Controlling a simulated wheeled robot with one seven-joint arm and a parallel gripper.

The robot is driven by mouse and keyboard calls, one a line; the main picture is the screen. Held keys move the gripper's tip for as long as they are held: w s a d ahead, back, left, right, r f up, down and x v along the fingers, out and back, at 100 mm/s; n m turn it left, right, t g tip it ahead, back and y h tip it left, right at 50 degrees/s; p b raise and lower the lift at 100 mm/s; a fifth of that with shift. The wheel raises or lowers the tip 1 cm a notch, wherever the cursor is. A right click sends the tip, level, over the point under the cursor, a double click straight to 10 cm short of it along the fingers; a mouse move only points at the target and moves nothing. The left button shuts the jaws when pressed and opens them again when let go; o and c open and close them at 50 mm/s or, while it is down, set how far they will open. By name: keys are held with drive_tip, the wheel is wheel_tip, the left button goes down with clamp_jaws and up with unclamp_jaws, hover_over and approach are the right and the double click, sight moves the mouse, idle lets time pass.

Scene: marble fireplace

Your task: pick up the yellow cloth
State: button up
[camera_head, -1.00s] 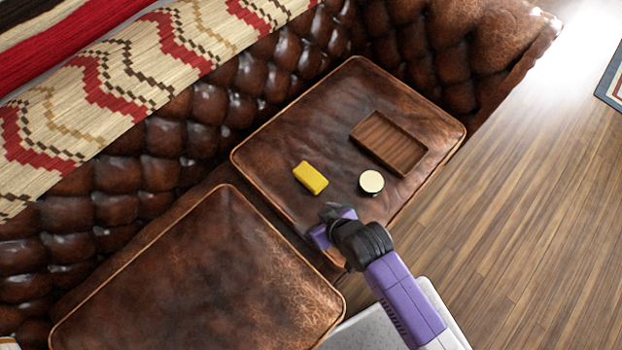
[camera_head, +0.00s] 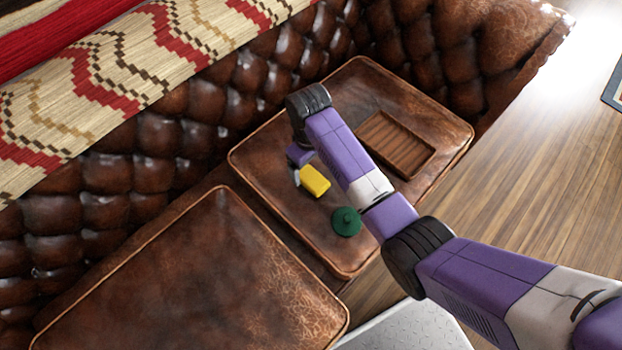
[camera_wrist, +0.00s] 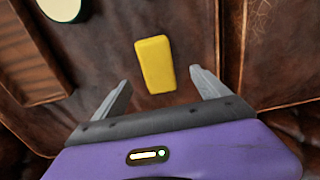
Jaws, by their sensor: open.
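The yellow cloth (camera_head: 314,181) is a small, block-like yellow piece lying on the far brown leather seat cushion. In the wrist view the cloth (camera_wrist: 155,64) lies just beyond my gripper (camera_wrist: 160,78), its near end between the lines of the two grey fingers. The fingers are spread and empty, with a gap on both sides of the cloth. In the head view my gripper (camera_head: 297,172) is at the cloth's upper-left side, partly hidden by my wrist. I cannot tell its exact height above the cushion.
A brown wooden tray (camera_head: 428,162) lies on the cushion to the right. A green knobbed disc (camera_head: 346,222) lies near the front edge. The tufted backrest (camera_head: 215,112) rises behind.

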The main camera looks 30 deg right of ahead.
sight(311, 176)
drive_tip(key=f, duration=0.2)
drive_tip(key=f+b, duration=0.1)
drive_tip(key=f, duration=0.1)
drive_tip(key=f+b, duration=0.1)
drive_tip(key=f, duration=0.1)
drive_tip(key=shift+d+f, duration=0.25)
drive_tip(key=shift+f, duration=0.1)
drive_tip(key=shift+c, duration=0.5)
drive_tip(key=c, duration=1.4)
drive_tip(key=shift+o, duration=0.2)
drive_tip(key=shift+r, duration=0.1)
wheel_tip(311, 176, up, 20)
drive_tip(key=p, duration=0.5)
